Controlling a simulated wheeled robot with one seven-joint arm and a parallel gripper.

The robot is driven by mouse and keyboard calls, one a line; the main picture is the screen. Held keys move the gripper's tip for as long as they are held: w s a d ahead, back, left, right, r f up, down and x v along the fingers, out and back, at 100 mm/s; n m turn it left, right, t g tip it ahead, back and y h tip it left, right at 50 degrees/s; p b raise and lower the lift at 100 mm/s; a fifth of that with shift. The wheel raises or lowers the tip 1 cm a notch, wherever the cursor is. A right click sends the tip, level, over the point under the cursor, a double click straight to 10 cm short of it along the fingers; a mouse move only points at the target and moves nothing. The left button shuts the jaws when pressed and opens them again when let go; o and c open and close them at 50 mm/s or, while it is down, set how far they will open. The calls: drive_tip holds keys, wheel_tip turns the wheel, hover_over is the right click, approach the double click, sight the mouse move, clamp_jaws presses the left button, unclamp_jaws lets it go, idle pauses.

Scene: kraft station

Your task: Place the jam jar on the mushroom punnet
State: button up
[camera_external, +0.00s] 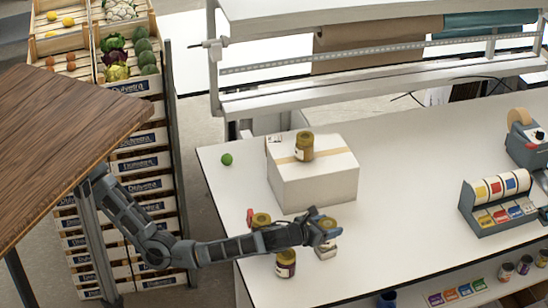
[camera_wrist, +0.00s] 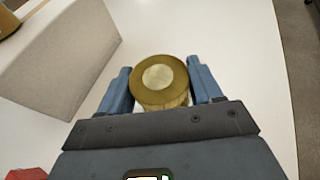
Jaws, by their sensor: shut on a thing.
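My gripper (camera_external: 322,228) is shut on a gold-lidded jar, low over the white table's front part. In the wrist view the jar's round lid (camera_wrist: 158,80) sits between the two blue fingers of my gripper (camera_wrist: 161,72), with a pale body below it. Its label is hidden, so I cannot tell whether it is the jam jar. A pale, small shape (camera_external: 326,252) shows under the gripper; I cannot tell if it is the jar's lower part. A dark-labelled jar (camera_external: 286,264) stands just left of the gripper. I cannot make out a mushroom punnet.
A large white box (camera_external: 313,182) stands behind the gripper with a jar (camera_external: 304,147) on top. Another jar (camera_external: 261,220) and a red item (camera_external: 250,216) lie behind my arm. A green fruit (camera_external: 226,159) is farther back. The table right of the gripper is clear up to a grey rack (camera_external: 497,212).

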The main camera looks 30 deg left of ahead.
drive_tip(key=o, duration=1.5)
drive_tip(key=shift+r, duration=0.1)
drive_tip(key=b+v, duration=0.1)
drive_tip(key=v, duration=1.1)
